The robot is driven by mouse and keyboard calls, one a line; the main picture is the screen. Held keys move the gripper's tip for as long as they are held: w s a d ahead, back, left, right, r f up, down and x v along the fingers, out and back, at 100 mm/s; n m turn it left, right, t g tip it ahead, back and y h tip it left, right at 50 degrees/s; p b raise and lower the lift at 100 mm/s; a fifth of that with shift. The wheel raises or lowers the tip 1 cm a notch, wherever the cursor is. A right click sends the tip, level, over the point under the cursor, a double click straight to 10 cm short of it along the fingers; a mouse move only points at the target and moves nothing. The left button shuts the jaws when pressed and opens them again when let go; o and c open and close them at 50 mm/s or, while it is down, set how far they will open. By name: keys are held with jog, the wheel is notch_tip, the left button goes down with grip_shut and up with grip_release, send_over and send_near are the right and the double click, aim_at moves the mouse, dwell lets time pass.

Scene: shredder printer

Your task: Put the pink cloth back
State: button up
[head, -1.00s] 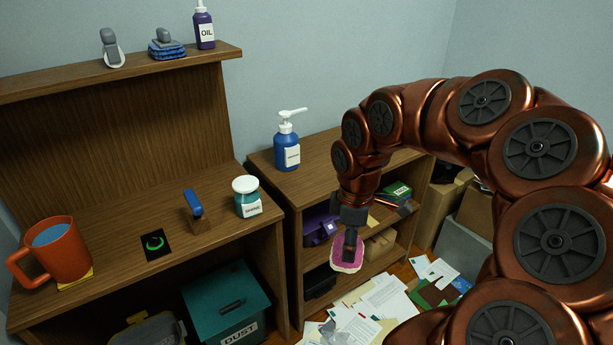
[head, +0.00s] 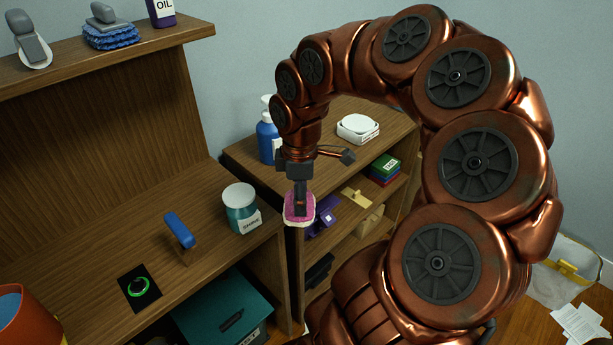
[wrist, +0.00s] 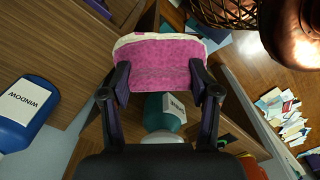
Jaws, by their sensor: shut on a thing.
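The pink cloth (head: 299,209) has a white edge and hangs below my gripper (head: 300,190), in front of the right-hand shelf unit. In the wrist view the pink cloth (wrist: 160,68) spans the gap between both fingers of my gripper (wrist: 160,88). The gripper is shut on it and holds it in the air.
A teal jar (head: 240,210), a blue-handled tool (head: 179,230) and an orange mug (head: 25,318) stand on the left desk. Papers (wrist: 285,118) litter the floor.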

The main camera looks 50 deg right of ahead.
jog(key=w+d, duration=0.3)
jog(key=d, duration=0.1)
jog(key=w+d+f+p, duration=0.1)
jog(key=w+d, duration=0.2)
jog(key=d, duration=0.1)
jog(key=w+d+p, duration=0.1)
jog(key=w+d, duration=0.2)
jog(key=d, duration=0.2)
jog(key=shift+w+f, duration=0.1)
jog(key=shift+f, duration=1.95)
jog(key=shift+f, duration=0.15)
jog(key=o, duration=1.4)
jog(key=shift+c, duration=0.2)
notch_tip(320, 180, up, 12)
jog(key=shift+r, duration=0.2)
